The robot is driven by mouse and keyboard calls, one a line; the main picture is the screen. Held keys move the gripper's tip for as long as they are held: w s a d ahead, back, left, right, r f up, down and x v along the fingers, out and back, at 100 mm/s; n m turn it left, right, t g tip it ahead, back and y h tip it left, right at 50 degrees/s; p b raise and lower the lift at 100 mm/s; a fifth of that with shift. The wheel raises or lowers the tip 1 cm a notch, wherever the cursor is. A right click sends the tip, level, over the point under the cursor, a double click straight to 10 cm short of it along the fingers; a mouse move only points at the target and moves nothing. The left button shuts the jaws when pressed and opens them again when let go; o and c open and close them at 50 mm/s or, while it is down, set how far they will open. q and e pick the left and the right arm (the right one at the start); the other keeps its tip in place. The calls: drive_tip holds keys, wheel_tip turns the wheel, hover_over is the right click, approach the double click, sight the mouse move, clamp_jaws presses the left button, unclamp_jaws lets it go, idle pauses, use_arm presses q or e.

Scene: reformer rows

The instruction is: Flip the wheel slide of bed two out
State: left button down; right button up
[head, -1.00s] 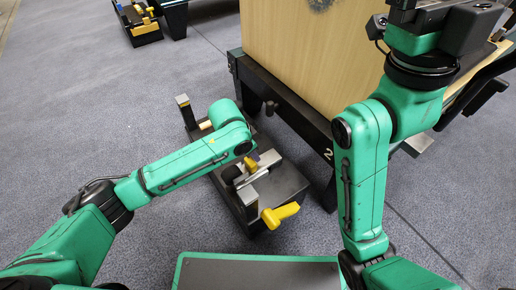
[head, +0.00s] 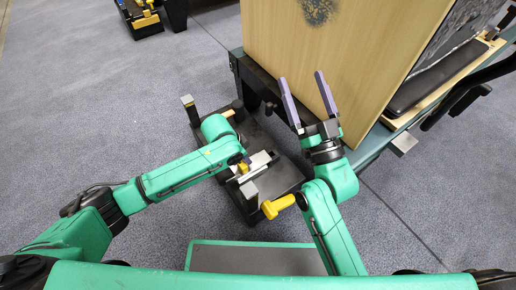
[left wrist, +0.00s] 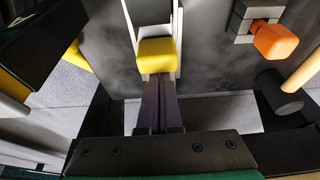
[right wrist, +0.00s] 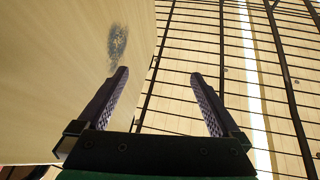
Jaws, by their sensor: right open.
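A black wheel unit (head: 262,165) lies on the floor at the foot of the bed; I cannot tell which part of it is the wheel slide. It has pale metal plates, a small yellow block and a yellow handle (head: 278,206). My left gripper (head: 240,166) is down at its middle. In the left wrist view, its fingers (left wrist: 161,80) are together, their tips right at the yellow block (left wrist: 158,55) between metal rails; contact is unclear. An orange knob (left wrist: 275,40) is at the upper right. My right gripper (head: 302,77) is open, empty and raised before the wooden panel.
The bed's wooden panel (head: 340,50) stands on a dark green frame (head: 240,68) right behind the unit. A similar black unit (head: 143,20) is far at the back left. The grey carpet (head: 80,110) at left is clear.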

sight(239, 166)
use_arm(q)
drive_tip(key=shift+s+a+p, duration=0.5)
drive_tip(key=shift+a+p, duration=0.15)
drive_tip(key=shift+p, duration=0.25)
drive_tip(key=shift+s+a+p, duration=0.4)
drive_tip(key=shift+a+p, duration=0.15)
drive_tip(key=shift+p, duration=0.15)
drive_tip(key=shift+a+f, duration=0.1)
use_arm(e)
drive_tip(key=s+a+f+g+h, duration=0.1)
drive_tip(key=s+f+g, duration=0.4)
drive_tip(key=f, duration=0.9)
drive_tip(key=s+a+f+m+g+h, duration=0.1)
drive_tip(key=s+f+g, duration=0.4)
drive_tip(key=f, duration=0.9)
drive_tip(key=s, duration=0.3)
drive_tip(key=shift+m, duration=0.3)
use_arm(q)
drive_tip(key=shift+s, duration=0.1)
use_arm(e)
drive_tip(key=shift+a, duration=0.1)
drive_tip(key=shift+r, duration=0.1)
